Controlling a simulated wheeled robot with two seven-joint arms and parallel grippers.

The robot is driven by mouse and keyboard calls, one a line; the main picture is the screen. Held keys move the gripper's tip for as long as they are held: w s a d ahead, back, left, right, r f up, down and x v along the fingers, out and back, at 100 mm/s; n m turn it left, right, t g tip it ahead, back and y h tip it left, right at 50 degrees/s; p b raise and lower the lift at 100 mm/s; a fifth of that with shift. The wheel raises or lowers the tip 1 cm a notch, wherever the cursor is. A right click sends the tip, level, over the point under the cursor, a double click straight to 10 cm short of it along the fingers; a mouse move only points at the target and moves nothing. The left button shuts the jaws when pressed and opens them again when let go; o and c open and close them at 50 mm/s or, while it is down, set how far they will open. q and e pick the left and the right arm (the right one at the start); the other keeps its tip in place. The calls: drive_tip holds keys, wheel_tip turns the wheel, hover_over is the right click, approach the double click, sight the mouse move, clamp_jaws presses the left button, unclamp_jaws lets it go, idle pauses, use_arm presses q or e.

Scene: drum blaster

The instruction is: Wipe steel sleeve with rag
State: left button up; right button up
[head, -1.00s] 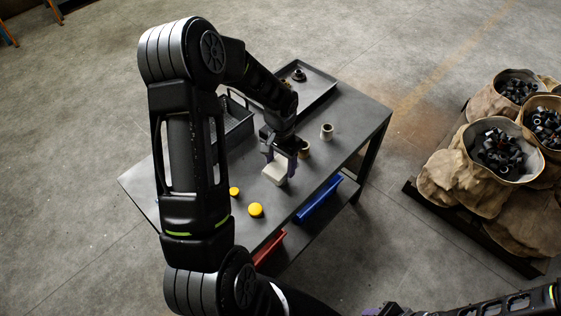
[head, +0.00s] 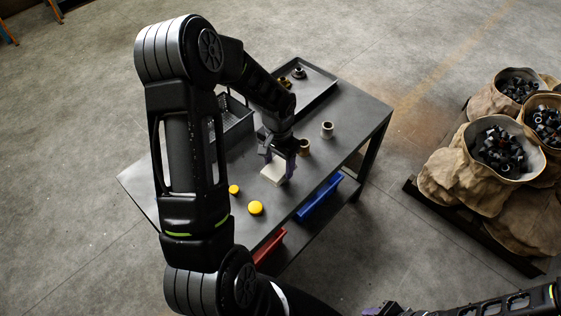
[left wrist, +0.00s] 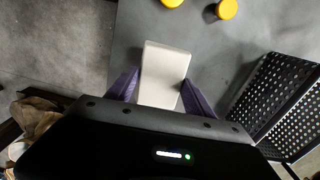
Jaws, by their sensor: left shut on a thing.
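The rag is a pale, folded block (head: 273,174) low over the table's front half; it also shows in the left wrist view (left wrist: 163,72). My left gripper (head: 279,165) is shut on it, with purple fingers on both sides (left wrist: 160,97). I cannot tell whether the rag touches the table. Two upright sleeves stand right of the gripper: a greyish one (head: 327,130) and a browner one (head: 304,147), partly hidden behind the gripper. I cannot tell which is the steel sleeve. My right gripper (head: 383,310) is cut off at the bottom edge.
The dark table (head: 350,110) holds a tray (head: 322,88) with small parts, a perforated basket (head: 236,122) and two yellow caps (head: 255,208) (head: 234,190). Blue (head: 318,197) and red (head: 269,247) bins hang below its edge. Sacks of black parts (head: 500,150) stand right.

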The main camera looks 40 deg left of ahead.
use_arm(q)
drive_tip(key=shift+s, duration=0.65)
drive_tip(key=shift+w+b, duration=0.45)
drive_tip(key=shift+w, duration=1.8)
drive_tip(key=shift+s, duration=2.25)
drive_tip(key=shift+w, duration=0.1)
drive_tip(key=shift+w+b, duration=0.4)
drive_tip(key=shift+w, duration=1.75)
drive_tip(key=shift+s, duration=0.1)
